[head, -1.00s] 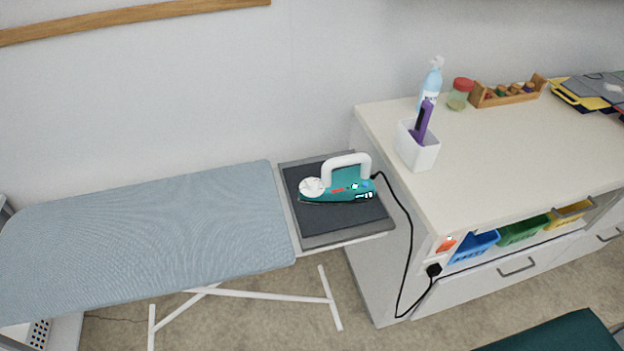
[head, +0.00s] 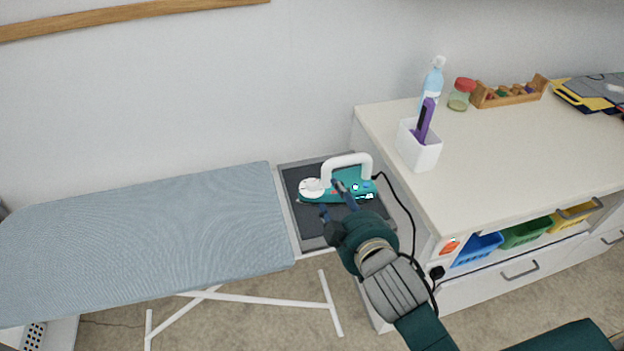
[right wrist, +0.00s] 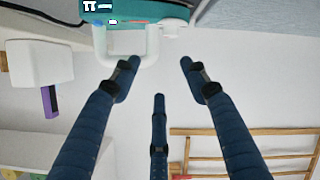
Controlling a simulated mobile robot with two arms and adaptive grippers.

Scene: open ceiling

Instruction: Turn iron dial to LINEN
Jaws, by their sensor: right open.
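The teal iron (head: 364,186) with a white handle (head: 347,160) rests on the dark pad (head: 293,180) at the right end of the ironing board. Its white round dial (head: 311,188) is at the iron's left end; its markings are too small to read. My right gripper (head: 331,198) is open and empty, in front of the iron, with its fingertips overlapping the iron's lower edge in the head view. In the right wrist view, the iron (right wrist: 150,10) and the white dial (right wrist: 173,28) are at the top, beyond the spread fingers (right wrist: 159,75). My left gripper is out of view.
A white counter (head: 500,150) stands to the right, carrying a white cup (head: 418,150) with a purple item, a spray bottle (head: 432,83) and a jar (head: 460,95). The black cord (head: 406,205) runs from the iron down the counter's side. The board's blue cover (head: 150,235) is clear.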

